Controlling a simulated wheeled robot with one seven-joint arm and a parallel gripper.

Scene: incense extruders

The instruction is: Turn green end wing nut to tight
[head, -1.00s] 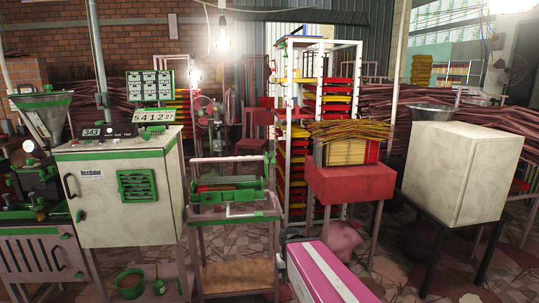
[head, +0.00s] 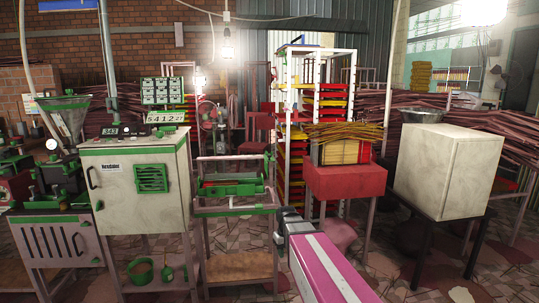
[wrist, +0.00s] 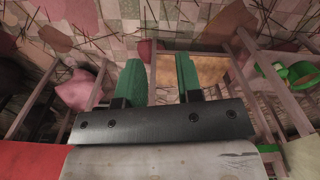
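The extruder (head: 62,182), with green and dark parts, stands on a slatted stand at the far left of the head view. I cannot make out the green end wing nut on it; the parts there are too small and dark to tell apart. In the wrist view my gripper (wrist: 162,78) has two green fingers set apart with nothing between them. It points down past a wooden stand towards the tiled floor, well to the right of the extruder. In the head view my arm reaches in from the bottom, and its fingers cannot be made out.
A white cabinet (head: 147,185) with green trim stands right of the extruder. Beside it is a stand with a green tray (head: 232,190). A red table (head: 345,182) and a white box (head: 445,170) stand to the right. Tiled floor shows between the stands.

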